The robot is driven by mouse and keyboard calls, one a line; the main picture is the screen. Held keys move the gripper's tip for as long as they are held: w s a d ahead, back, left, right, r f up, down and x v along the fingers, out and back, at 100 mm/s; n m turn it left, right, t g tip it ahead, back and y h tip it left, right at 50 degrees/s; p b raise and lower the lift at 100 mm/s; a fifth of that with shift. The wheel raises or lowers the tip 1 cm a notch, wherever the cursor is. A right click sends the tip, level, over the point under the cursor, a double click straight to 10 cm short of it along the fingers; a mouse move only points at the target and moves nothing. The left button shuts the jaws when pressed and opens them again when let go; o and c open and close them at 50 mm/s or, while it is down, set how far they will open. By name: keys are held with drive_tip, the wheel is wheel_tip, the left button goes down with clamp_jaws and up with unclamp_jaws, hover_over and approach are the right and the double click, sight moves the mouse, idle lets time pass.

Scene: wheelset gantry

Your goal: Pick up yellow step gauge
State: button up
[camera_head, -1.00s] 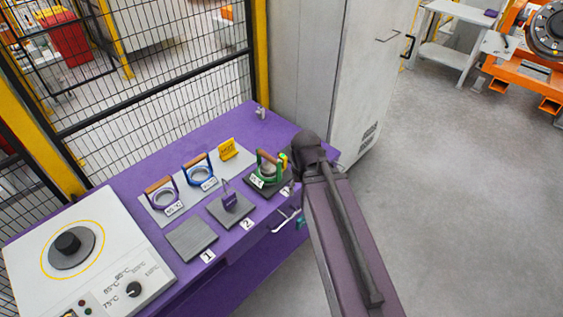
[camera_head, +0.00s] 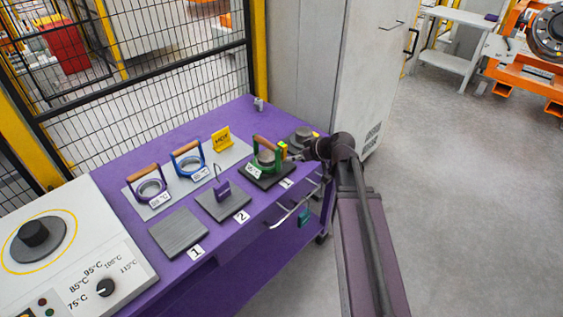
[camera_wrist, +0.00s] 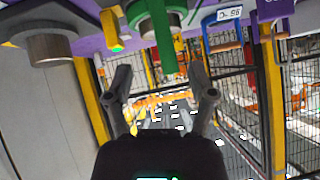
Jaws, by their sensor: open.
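The yellow step gauge (camera_head: 283,149) stands at the right part of the purple table, just right of the green-handled ring (camera_head: 263,160). In the wrist view the yellow gauge (camera_wrist: 112,30) shows at the upper left, between a grey metal cylinder (camera_wrist: 50,46) and the green ring's piece (camera_wrist: 163,35). My gripper (camera_wrist: 163,80) is open, with nothing between its fingers. The gauge lies beyond the fingertips and towards the left one in that view. In the head view my wrist is at the table's right end, and the fingers are hard to make out.
A dark cylinder (camera_head: 303,135) sits near my wrist. A grey cabinet (camera_head: 345,80) stands behind.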

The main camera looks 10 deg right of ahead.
drive_tip(key=w+d+f+n+t+y+b, duration=0.1)
drive_tip(key=w+d+t+b, duration=0.2)
drive_tip(key=w+d+b, duration=0.1)
drive_tip(key=shift+w+d+t, duration=0.3)
drive_tip(key=shift+w+d, duration=0.1)
drive_tip(key=b, duration=0.3)
approach(281, 144)
drive_tip(key=x, duration=0.4)
drive_tip(key=shift+w+d, duration=0.1)
drive_tip(key=shift+w+a+f, duration=0.2)
drive_tip(key=shift+w+a, duration=0.2)
drive_tip(key=shift+w, duration=0.1)
drive_tip(key=shift+b, duration=0.3)
